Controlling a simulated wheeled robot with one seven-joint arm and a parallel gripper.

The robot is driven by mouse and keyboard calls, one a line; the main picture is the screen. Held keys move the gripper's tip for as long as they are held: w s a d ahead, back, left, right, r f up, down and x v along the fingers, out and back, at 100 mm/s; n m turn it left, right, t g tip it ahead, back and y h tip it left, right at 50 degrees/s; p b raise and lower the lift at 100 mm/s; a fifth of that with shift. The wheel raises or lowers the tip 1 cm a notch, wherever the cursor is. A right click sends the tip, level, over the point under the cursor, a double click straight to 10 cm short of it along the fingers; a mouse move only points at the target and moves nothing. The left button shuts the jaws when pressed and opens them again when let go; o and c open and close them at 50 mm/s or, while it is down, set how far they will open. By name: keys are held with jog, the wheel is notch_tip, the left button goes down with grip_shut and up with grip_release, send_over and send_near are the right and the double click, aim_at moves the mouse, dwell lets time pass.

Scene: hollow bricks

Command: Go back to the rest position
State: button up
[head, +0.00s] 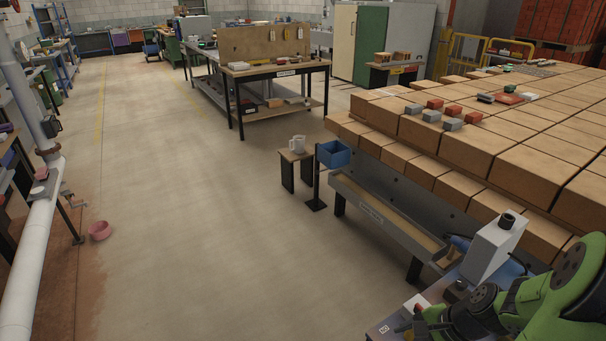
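My green arm is folded low at the right edge of the head view. What seems to be my gripper (428,326) is at its lower left end, small and partly covered by dark joints. I cannot make out its fingers or anything between them. It is well apart from the small red bricks (435,103) and grey bricks (431,115), which sit in a cluster on top of the large tan block stack (465,148).
The tan stack fills the right side, with a grey trough (385,215) along its front. The middle floor is clear.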

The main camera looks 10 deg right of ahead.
jog(key=s+a+r+n+t+h+p, duration=0.1)
jog(key=s+a+r+n+h, duration=0.1)
jog(key=s+a+r+n, duration=0.2)
jog(key=s+a+r+n+t+h+p, duration=0.1)
jog(key=s+a+r+n, duration=0.3)
jog(key=a+r+n, duration=0.7)
notch_tip(320, 180, up, 8)
jog(key=shift+s+f+n+h+p, duration=0.2)
jog(key=shift+s+n+h+p, duration=0.1)
jog(key=shift+n+h, duration=0.35)
jog(key=shift+a, duration=0.1)
